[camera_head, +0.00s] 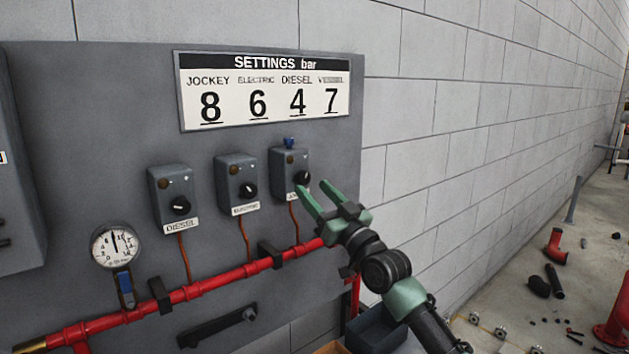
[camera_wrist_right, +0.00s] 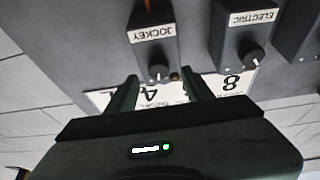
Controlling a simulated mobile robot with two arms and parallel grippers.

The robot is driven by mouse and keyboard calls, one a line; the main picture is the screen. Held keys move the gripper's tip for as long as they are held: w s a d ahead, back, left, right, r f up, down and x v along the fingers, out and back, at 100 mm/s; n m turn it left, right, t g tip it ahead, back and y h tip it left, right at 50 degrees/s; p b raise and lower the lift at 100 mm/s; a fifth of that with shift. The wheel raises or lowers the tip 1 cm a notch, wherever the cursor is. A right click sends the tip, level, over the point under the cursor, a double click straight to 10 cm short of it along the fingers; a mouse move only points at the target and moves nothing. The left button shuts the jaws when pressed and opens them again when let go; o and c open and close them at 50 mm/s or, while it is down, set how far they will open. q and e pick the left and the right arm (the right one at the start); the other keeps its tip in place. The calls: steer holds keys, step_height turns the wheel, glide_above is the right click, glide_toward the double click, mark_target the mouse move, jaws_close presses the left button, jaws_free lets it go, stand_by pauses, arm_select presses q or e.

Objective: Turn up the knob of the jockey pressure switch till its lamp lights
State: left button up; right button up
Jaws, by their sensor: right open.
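The jockey pressure switch (camera_head: 281,172) is the rightmost of three small grey boxes on the panel; it also shows upside down in the right wrist view (camera_wrist_right: 152,42). Its black knob (camera_head: 302,177) is on the box front, with a white pointer mark, and shows in the wrist view (camera_wrist_right: 158,72). Its small round lamp (camera_head: 289,159) is brown and looks unlit. My right gripper (camera_head: 316,188) is open, its green fingers just in front of the box, partly covering the JOCKEY label. In the wrist view the fingers (camera_wrist_right: 160,88) stand either side of the knob, apparently not touching it.
The electric switch (camera_head: 236,178) and diesel switch (camera_head: 170,190) sit to the left. A settings board (camera_head: 262,90) above reads JOCKEY 8. A red pipe (camera_head: 190,291) with a gauge (camera_head: 116,245) runs below. The floor at right holds loose parts.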

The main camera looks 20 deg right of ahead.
mark_target(305, 178)
steer(key=x, duration=0.3)
steer(key=shift+w+r, duration=0.1)
steer(key=shift+w, duration=0.2)
arm_select(q)
steer(key=shift+s+d+r, duration=0.1)
steer(key=shift+d+r, duration=0.3)
steer(key=shift+d, duration=0.25)
arm_select(e)
steer(key=shift+w, duration=0.2)
jaws_close()
steer(key=shift+a+r+m+h+p, duration=0.1)
steer(key=shift+r+m+h+p, duration=0.25)
steer(key=shift+p, duration=0.7)
steer(key=shift+f+m, duration=0.15)
steer(key=shift+m, duration=0.2)
arm_select(q)
steer(key=shift+a+r, duration=0.3)
steer(key=shift+r, duration=0.6)
arm_select(e)
steer(key=shift+f+h, duration=0.15)
steer(key=shift+h, duration=0.1)
jaws_free()
